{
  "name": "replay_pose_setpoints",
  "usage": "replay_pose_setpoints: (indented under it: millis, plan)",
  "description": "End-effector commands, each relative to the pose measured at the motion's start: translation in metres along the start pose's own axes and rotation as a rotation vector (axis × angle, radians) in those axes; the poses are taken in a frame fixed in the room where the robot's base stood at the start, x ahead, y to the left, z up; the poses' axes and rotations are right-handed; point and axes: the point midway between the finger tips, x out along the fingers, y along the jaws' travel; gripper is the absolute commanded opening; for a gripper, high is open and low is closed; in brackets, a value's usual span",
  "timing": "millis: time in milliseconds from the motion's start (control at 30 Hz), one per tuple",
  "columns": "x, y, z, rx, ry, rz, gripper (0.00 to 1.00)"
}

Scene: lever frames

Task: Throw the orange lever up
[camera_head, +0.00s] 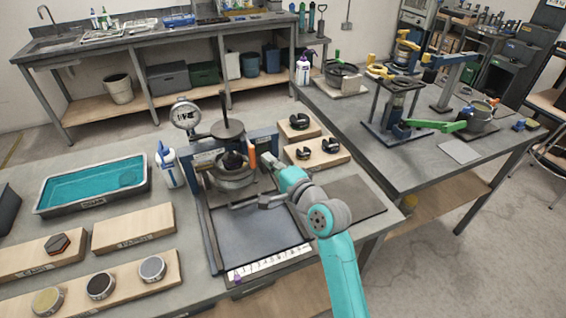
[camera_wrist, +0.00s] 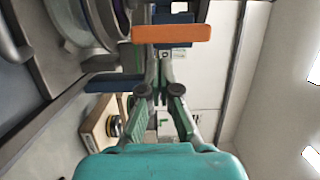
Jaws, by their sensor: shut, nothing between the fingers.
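The orange lever (camera_head: 252,156) is a short bar standing roughly upright at the right side of the test device (camera_head: 232,172) in the head view. In the wrist view the orange lever (camera_wrist: 172,34) lies crosswise just beyond the fingertips. My gripper (camera_head: 268,159) is just right of the lever in the head view. In the wrist view my gripper (camera_wrist: 160,58) has its fingers closed together, with nothing held. Whether the fingertips touch the lever, I cannot tell. The lever's lower end and pivot are not clear.
A round dial gauge (camera_head: 185,114) stands at the device's back left, with a white bottle (camera_head: 168,165) beside it. Wooden blocks with dark parts (camera_head: 318,152) lie behind and right of my gripper. A dark mat (camera_head: 352,198) at the right is bare.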

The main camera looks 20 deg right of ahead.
Motion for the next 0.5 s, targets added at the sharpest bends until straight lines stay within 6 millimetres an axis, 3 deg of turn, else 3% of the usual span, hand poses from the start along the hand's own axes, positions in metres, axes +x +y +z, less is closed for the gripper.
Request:
replay_pose_setpoints:
  millis: [167,500]
  plan:
    - [0.0025,-0.0001,0.0114,0.000,0.000,-0.001,0.00]
    - [0.0026,-0.0002,0.0125,0.001,0.001,-0.001,0.00]
